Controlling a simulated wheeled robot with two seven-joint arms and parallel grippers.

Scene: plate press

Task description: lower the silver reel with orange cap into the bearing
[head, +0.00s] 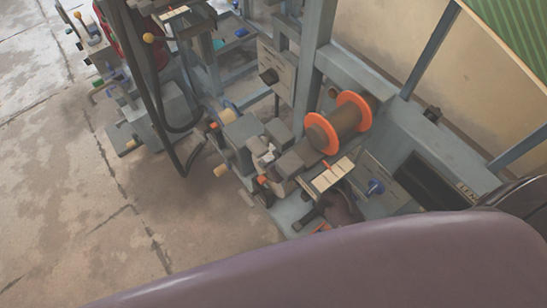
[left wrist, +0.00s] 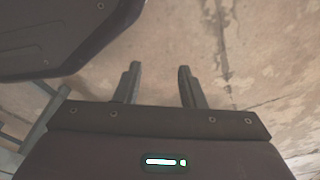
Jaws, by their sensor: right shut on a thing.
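In the head view my right gripper (head: 316,216) is a small dark shape at the front of the machine, partly covered by my large arm link. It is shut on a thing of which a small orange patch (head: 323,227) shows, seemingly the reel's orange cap. The silver body is hidden. I cannot make out the bearing or whether the reel touches it. In the left wrist view my left gripper (left wrist: 160,86) is open, with nothing between its two fingers.
A large spool (head: 348,119) with two orange flanges sits on the grey-blue machine frame (head: 316,60), beyond the right gripper. A pale marked plate (head: 330,175) and a blue knob (head: 375,187) are close by. Black cables hang at left. Concrete floor (head: 60,200) at left is clear.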

